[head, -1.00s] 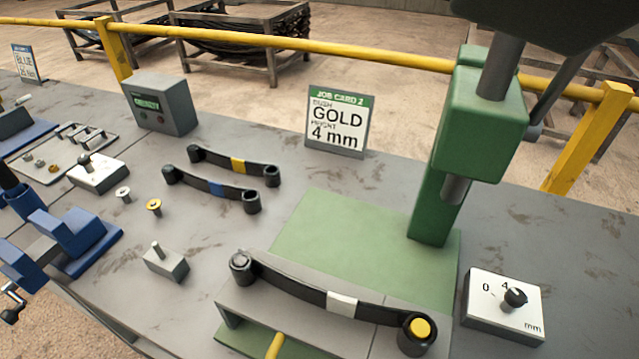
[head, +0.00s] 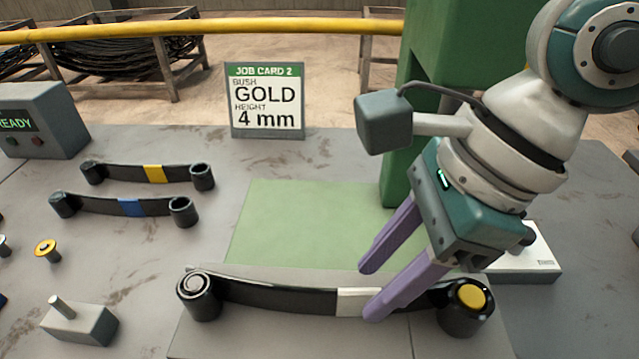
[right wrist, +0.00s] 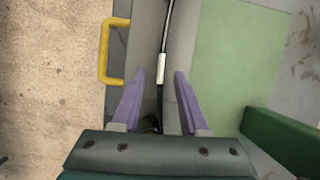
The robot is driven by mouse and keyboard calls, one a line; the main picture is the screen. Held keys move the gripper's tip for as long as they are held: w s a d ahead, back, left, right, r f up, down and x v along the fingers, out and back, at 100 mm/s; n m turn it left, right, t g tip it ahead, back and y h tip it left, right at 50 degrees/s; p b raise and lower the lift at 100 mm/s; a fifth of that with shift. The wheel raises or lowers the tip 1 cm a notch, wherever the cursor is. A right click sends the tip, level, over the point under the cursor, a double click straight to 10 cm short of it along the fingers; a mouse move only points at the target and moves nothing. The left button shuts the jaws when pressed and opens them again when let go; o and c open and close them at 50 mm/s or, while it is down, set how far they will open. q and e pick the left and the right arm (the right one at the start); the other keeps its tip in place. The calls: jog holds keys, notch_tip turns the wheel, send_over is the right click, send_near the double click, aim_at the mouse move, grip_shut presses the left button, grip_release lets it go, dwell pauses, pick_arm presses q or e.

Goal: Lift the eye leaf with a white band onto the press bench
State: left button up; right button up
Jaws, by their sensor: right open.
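The black eye leaf with a white band (head: 262,296) lies across a grey block (head: 255,340) in the front of the head view. Its left eye is dark and its right eye holds a gold-yellow bush. My right gripper (head: 372,292) is open over the leaf near the white band (head: 355,302), its two purple fingers pointing down. In the right wrist view the white band (right wrist: 161,68) shows between the open fingertips (right wrist: 160,74). I cannot tell whether the fingers touch the leaf. My left gripper is not in view.
The green press (head: 395,150) stands behind my right arm, with a green plate (head: 300,220) beside it. Leaves with a yellow band (head: 125,172) and a blue band (head: 100,205) lie at left. A job card (head: 265,100) stands behind. A yellow handle (right wrist: 104,52) shows in the wrist view.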

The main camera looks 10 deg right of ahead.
aim_at(365, 289)
jog(key=x, duration=0.4)
jog(key=shift+w, duration=0.1)
grip_shut()
jog(key=shift+a+r, duration=0.1)
dwell(1.2)
